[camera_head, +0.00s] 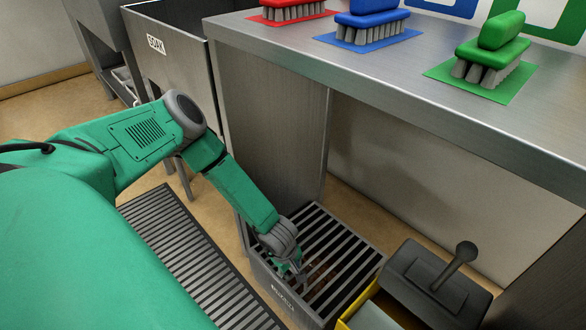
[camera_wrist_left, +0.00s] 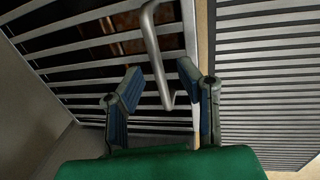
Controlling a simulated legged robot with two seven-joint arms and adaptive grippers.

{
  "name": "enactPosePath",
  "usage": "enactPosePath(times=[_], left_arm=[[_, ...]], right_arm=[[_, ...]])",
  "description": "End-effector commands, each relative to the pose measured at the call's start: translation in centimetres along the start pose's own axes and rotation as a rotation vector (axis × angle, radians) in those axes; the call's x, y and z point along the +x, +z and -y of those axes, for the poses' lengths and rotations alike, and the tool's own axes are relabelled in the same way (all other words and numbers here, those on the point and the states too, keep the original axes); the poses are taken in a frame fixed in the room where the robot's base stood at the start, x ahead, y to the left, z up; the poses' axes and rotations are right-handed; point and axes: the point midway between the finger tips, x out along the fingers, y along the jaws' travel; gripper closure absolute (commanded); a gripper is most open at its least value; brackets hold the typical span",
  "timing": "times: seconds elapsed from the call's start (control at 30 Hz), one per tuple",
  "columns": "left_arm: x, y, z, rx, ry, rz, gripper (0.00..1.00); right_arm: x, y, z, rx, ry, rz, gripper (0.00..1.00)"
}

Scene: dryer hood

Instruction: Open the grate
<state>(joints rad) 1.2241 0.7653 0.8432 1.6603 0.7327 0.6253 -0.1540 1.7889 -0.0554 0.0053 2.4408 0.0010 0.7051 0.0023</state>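The grate (camera_head: 342,243) is a dark metal frame with parallel slats. It lies flat and closed on a low grey box under the steel counter. It also fills the left of the left wrist view (camera_wrist_left: 62,48). A bent metal handle (camera_wrist_left: 156,52) stands on the grate near its edge. My left gripper (camera_head: 299,272) is low over the grate's near left side. In the left wrist view its blue-padded fingers (camera_wrist_left: 160,84) are spread apart, with the handle appearing between them. I cannot tell whether they touch it. My right gripper is not in view.
A slatted floor drain (camera_head: 190,250) runs left of the box. A yellow bin with a dark lid (camera_head: 435,285) is close on the right. The steel counter (camera_head: 400,92) overhangs behind, holding red, blue and green brushes (camera_head: 487,60). A sink (camera_head: 165,60) stands at the back left.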

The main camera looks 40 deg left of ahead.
Motion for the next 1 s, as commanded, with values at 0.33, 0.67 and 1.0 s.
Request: enactPosePath(times=[0.33,0.67,1.0], left_arm=[[0.99,0.42,-0.18,0.004,0.000,-0.008,0.69],[1.31,0.02,-0.09,0.001,0.001,-0.002,1.00],[0.68,-0.37,-0.49,0.001,0.000,-0.014,0.87]], right_arm=[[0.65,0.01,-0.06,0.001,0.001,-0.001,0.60],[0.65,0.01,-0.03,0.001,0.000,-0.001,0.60],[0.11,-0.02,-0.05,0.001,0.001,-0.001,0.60]])
